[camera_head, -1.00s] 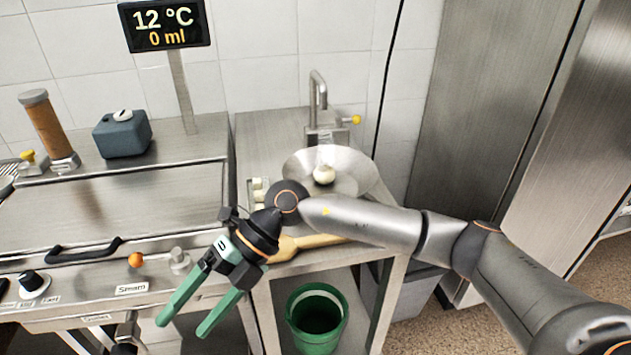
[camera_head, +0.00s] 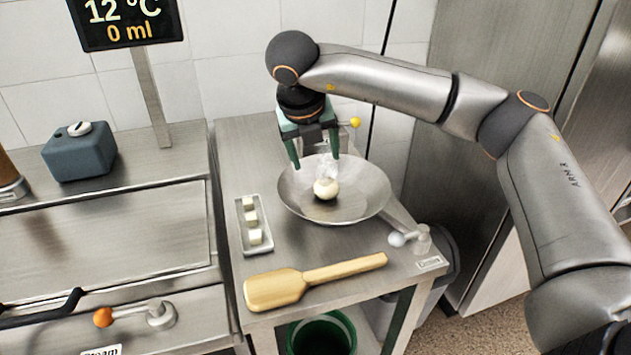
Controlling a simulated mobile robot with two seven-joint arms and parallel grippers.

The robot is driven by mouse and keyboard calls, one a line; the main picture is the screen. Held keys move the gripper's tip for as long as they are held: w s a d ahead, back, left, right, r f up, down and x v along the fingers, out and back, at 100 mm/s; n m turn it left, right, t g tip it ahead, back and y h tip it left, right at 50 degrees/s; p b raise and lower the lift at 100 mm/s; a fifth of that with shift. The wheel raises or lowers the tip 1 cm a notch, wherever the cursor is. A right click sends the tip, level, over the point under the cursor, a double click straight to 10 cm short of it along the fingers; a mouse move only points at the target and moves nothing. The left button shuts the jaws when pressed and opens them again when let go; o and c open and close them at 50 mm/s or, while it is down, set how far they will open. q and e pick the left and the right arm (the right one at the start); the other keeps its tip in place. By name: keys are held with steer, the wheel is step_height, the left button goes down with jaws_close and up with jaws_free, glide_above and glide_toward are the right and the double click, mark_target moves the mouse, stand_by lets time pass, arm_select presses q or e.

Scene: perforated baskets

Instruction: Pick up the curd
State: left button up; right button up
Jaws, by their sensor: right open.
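A small round cream-coloured ball, which looks like the curd (camera_head: 325,188), lies in a wide shallow metal bowl (camera_head: 358,207) on the steel side table. Some wispy white steam or water shows just above it. My right gripper (camera_head: 314,162) points down over the back of the bowl, with its green fingers apart and nothing seen between them. The ball lies just below and in front of the fingertips; I see no contact. My left gripper is not in view.
A wooden paddle (camera_head: 315,280) lies along the front of the table. A lever with a white knob (camera_head: 397,239) is at the right front. A green bucket (camera_head: 322,335) stands below.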

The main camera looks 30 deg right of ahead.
mark_target(326, 184)
steer(key=x, duration=0.6)
steer(key=shift+s+d, duration=0.1)
steer(key=shift+d, duration=0.25)
steer(key=shift+x, duration=2.9)
steer(key=c, duration=1.2)
